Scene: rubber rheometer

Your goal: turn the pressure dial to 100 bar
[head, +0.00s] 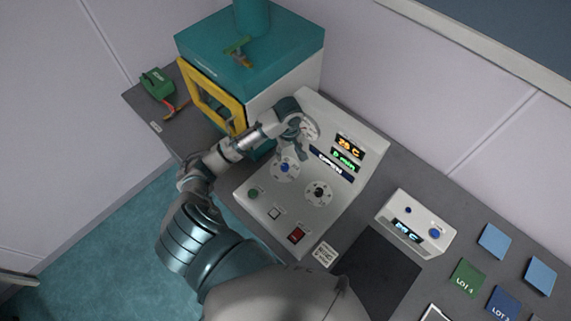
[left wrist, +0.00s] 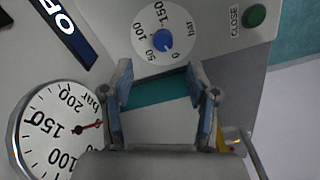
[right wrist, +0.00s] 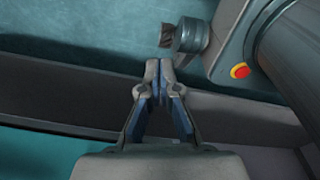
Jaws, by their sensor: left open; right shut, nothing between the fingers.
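The pressure dial is a white disc marked in bar with a blue knob (head: 285,168) on the sloped control panel (head: 268,225). In the left wrist view the blue knob (left wrist: 162,40) shows ahead of the fingers, with marks from 0 to 150; its setting is too small to read surely. My left gripper (head: 302,152) is open and empty over the panel, beside the dial and apart from the knob. A round bar gauge with a red needle (left wrist: 88,127) lies left of the fingers. My right gripper (right wrist: 166,72) is shut and empty, away from the panel.
A second dial with a black knob (head: 319,193), a red switch (head: 297,235) and a green CLOSE button (left wrist: 255,15) share the panel. The teal-topped machine with a yellow door frame (head: 212,98) stands behind left. A small temperature box (head: 415,224) is to the right.

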